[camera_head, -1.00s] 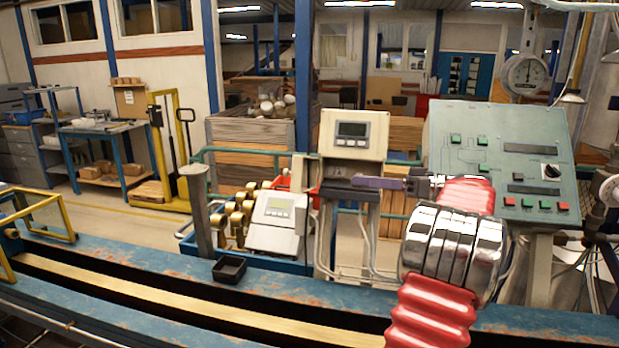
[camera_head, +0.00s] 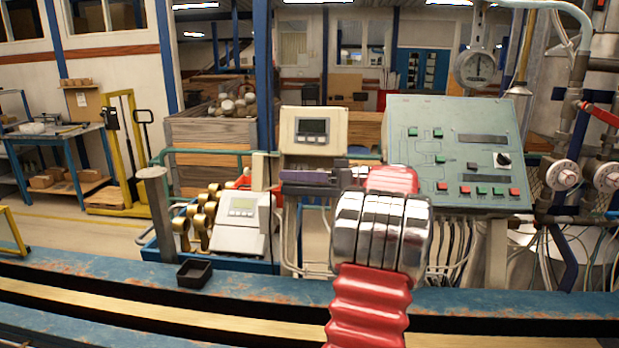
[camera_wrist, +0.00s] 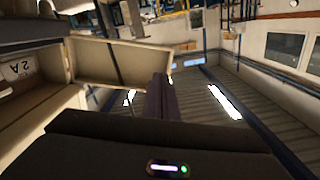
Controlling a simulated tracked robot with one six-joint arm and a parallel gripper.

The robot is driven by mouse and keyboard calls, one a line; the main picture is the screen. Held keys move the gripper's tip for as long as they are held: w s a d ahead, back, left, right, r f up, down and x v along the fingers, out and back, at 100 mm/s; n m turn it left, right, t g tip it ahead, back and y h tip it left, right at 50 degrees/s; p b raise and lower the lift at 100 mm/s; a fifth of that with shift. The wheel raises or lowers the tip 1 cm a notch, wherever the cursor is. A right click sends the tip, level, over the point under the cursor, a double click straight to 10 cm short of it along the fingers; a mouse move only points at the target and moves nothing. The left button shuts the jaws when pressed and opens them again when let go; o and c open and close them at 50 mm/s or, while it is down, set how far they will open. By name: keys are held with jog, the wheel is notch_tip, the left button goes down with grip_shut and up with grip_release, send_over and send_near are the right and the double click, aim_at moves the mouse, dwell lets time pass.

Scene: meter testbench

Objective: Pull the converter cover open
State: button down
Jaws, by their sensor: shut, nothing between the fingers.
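The converter (camera_head: 312,148) is a beige box with a dark display on a stand, left of the green panel in the head view. My gripper (camera_head: 290,179) is just below the display, its dark purple fingers pointing left and hiding the lower front. In the wrist view, the shut fingers (camera_wrist: 158,88) run up the middle with nothing between them. A beige panel, apparently the cover (camera_wrist: 115,60), stands out at an angle from a beige box (camera_wrist: 60,108) with a "2A" label inside. The fingertips are near the panel's right end; I cannot tell if they touch it.
A green control panel (camera_head: 455,150) with buttons stands right of the converter. A white meter with brass fittings (camera_head: 241,222) and a black tray (camera_head: 194,273) are lower left. A blue bench rail (camera_head: 250,291) crosses the front. Pipes and valves (camera_head: 563,175) stand at the right.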

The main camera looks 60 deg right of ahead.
jog(key=x, duration=0.6)
dwell(0.4)
